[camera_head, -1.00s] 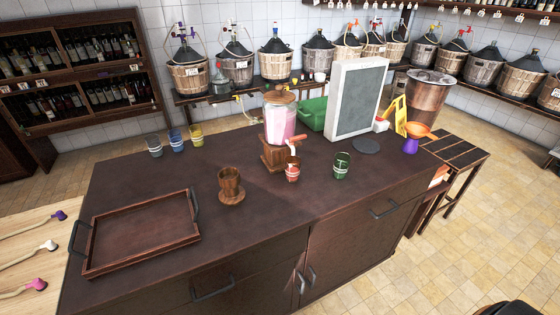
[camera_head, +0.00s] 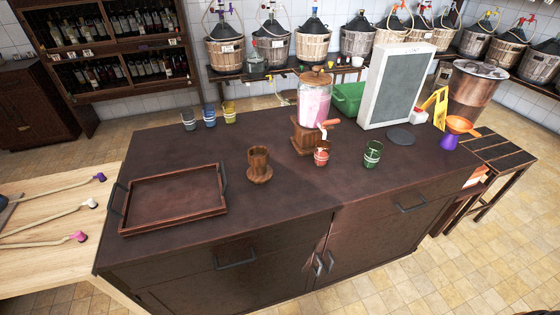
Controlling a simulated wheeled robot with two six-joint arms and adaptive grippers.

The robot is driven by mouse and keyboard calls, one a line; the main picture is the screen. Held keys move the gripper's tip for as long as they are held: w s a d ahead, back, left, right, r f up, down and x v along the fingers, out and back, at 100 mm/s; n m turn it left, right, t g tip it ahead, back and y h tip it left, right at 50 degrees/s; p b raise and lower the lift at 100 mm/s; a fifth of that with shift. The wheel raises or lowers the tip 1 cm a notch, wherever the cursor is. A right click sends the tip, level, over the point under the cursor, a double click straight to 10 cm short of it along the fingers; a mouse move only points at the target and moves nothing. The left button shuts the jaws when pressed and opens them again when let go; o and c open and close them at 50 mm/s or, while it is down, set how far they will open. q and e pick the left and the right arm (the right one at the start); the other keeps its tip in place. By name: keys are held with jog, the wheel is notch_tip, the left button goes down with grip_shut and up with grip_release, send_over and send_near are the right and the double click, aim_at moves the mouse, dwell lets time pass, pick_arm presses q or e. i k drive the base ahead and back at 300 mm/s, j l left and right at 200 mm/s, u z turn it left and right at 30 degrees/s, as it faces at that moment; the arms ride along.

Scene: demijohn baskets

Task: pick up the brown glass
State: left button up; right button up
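The brown glass (camera_head: 259,163) stands upright on the dark counter (camera_head: 290,200), between the tray and the drink dispenser. It looks like wood and has a wider round foot or saucer at its base; I cannot tell which. Nothing touches it from the sides. Neither of my grippers is in view.
An empty brown tray (camera_head: 172,228) with dark handles lies to its left. The dispenser (camera_head: 314,105) with pink liquid, a red glass (camera_head: 321,153) and a green glass (camera_head: 372,154) stand to its right. Grey (camera_head: 188,121), blue (camera_head: 209,116) and yellow (camera_head: 229,113) glasses stand behind. The front counter is clear.

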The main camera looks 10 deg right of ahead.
aim_at(322, 147)
jog(key=k+l+u, duration=1)
jog(key=u, duration=0.15)
